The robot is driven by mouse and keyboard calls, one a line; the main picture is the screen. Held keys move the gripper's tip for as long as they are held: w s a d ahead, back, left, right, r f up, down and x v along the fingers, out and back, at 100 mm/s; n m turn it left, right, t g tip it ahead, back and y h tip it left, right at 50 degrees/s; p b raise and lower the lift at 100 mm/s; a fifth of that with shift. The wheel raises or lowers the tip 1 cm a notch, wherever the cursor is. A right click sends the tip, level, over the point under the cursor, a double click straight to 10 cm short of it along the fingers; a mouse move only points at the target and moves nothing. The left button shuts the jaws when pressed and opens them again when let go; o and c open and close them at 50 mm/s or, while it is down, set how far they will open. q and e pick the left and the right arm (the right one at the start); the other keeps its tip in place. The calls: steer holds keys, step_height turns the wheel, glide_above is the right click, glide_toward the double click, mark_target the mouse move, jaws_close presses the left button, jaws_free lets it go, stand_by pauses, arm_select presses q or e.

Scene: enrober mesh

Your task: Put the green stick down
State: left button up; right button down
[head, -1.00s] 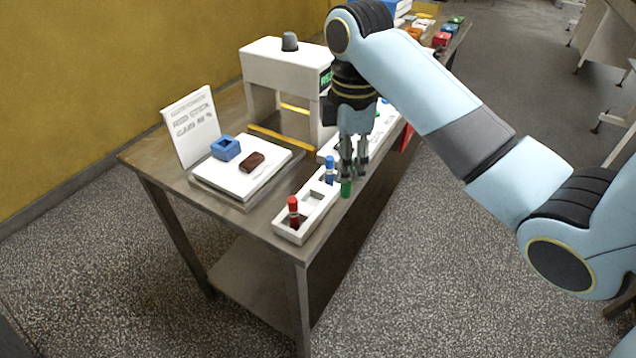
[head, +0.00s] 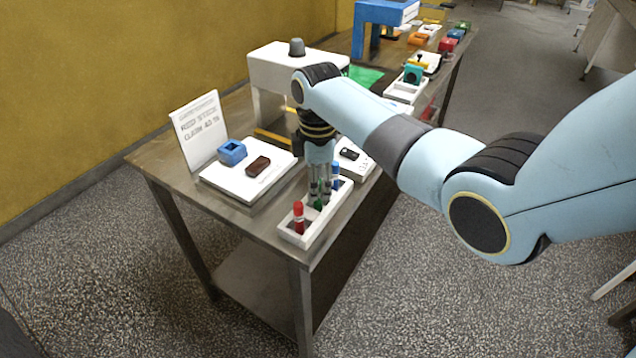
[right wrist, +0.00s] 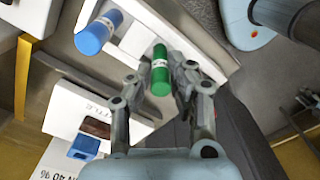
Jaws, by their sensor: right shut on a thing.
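My right gripper (head: 319,190) is shut on the green stick (head: 318,205). The stick is upright, low at the middle of the white slotted holder (head: 325,228), between the red stick (head: 298,218) and the blue stick (head: 336,170). In the right wrist view, the green stick (right wrist: 160,72) is between my two fingers, beside the blue stick (right wrist: 98,33). The fingers partly hide the green stick's lower end and the middle slot. I cannot tell whether it touches the holder's floor. My left gripper is not in view.
The holder stands along the table's near right edge. A white plate (head: 222,190) with a blue block (head: 232,152) and a brown block (head: 258,166) lies left of it. A white machine (head: 270,72) stands behind. A white panel with a black piece (head: 349,154) lies beyond the holder.

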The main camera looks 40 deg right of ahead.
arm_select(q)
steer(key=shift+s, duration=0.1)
arm_select(e)
steer(key=shift+f, duration=0.15)
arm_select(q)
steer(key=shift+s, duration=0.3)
arm_select(e)
steer(key=c, duration=1.2)
jaws_free()
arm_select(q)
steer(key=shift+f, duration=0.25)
arm_select(e)
step_height(320, 180, up, 12)
steer(key=shift+r, duration=0.2)
